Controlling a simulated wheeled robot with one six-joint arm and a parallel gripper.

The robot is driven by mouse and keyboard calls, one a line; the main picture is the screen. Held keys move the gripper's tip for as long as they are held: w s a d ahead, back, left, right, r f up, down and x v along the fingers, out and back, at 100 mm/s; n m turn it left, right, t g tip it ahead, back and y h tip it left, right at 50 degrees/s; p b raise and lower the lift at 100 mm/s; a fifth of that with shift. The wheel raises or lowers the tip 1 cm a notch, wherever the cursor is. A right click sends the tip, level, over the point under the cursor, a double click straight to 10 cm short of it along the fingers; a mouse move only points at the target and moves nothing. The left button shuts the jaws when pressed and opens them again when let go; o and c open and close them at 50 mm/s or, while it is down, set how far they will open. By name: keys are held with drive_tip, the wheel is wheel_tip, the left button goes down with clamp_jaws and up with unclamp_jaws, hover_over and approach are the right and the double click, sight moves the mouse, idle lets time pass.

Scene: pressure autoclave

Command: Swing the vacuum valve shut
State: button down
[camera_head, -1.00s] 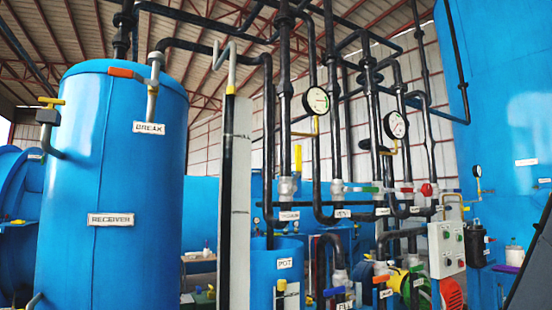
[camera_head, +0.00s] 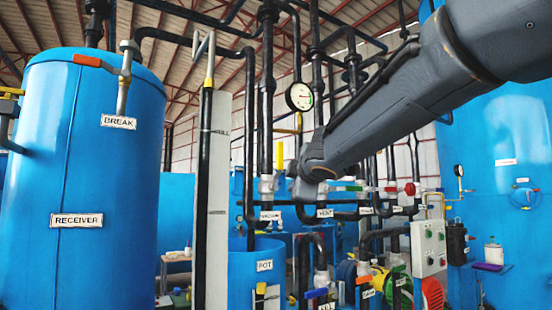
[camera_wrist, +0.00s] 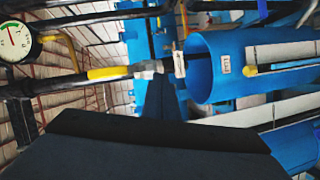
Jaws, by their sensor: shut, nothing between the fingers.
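The vacuum valve (camera_head: 267,186) sits on a black vertical pipe above its VACUUM label (camera_head: 270,215). Its yellow handle (camera_head: 280,157) stands upright along the pipe. In the wrist view, turned sideways, the yellow handle (camera_wrist: 108,73) lies along the black pipe beside the grey valve body (camera_wrist: 147,69). My gripper (camera_wrist: 160,125) shows as a dark shape across the bottom of the wrist view, shut and apart from the handle in the picture. In the head view my arm comes from the upper right and ends just right of the valve; the fingertips cannot be made out there.
A pressure gauge (camera_head: 299,97) hangs above right of the valve. The open blue POT tank (camera_head: 264,285) stands below. Further valves with green (camera_head: 346,189) and red (camera_head: 410,189) handles are to the right. The blue RECEIVER tank (camera_head: 85,180) fills the left.

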sight(277, 151)
drive_tip(key=s+a+r+n+t+y, duration=0.1)
drive_tip(key=a+r+n, duration=0.15)
drive_tip(key=r, duration=0.25)
drive_tip(key=s+a+r+n+y, duration=0.1)
drive_tip(key=a+r+n+y, duration=0.15)
drive_tip(key=r, duration=0.35)
drive_tip(key=w+p, duration=0.1)
drive_tip(key=w, duration=1)
drive_tip(key=shift+w+m+h+p, duration=0.3)
drive_tip(key=shift+w+m+h, duration=0.05)
drive_tip(key=shift+m, duration=0.05)
drive_tip(key=shift+a, duration=0.1)
drive_tip(key=shift+r+p, duration=0.1)
drive_tip(key=shift+p, duration=0.25)
